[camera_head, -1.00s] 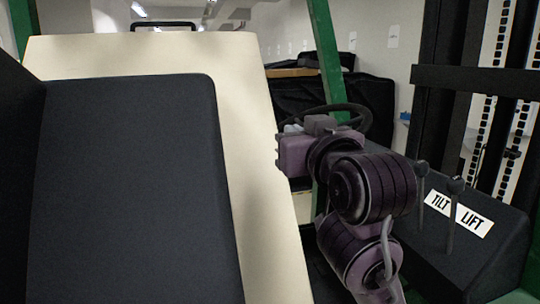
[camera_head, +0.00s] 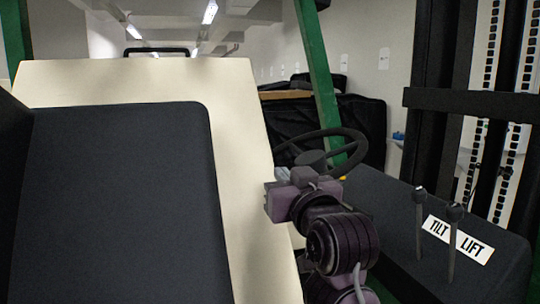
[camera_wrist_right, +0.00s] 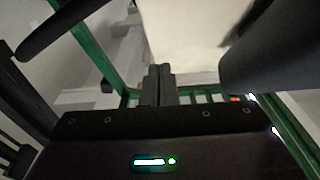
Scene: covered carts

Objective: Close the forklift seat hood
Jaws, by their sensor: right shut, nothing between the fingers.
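The forklift seat hood is a cream panel (camera_head: 237,130) with a dark seat cushion (camera_head: 120,200) fixed on it. It stands raised and steeply tilted, filling the left of the head view, with a black handle (camera_head: 156,51) at its top edge. My right gripper (camera_head: 272,192) is at the hood's right edge; I cannot tell whether it touches. In the right wrist view its fingers (camera_wrist_right: 159,84) are shut together and empty, with the cream panel (camera_wrist_right: 185,30) beyond them. My left gripper is not in view.
A steering wheel (camera_head: 350,141) stands just behind my right gripper. The tilt and lift levers (camera_head: 452,225) rise from a dark console at right. A green post (camera_head: 318,75) and the dark mast (camera_head: 470,102) bound the space.

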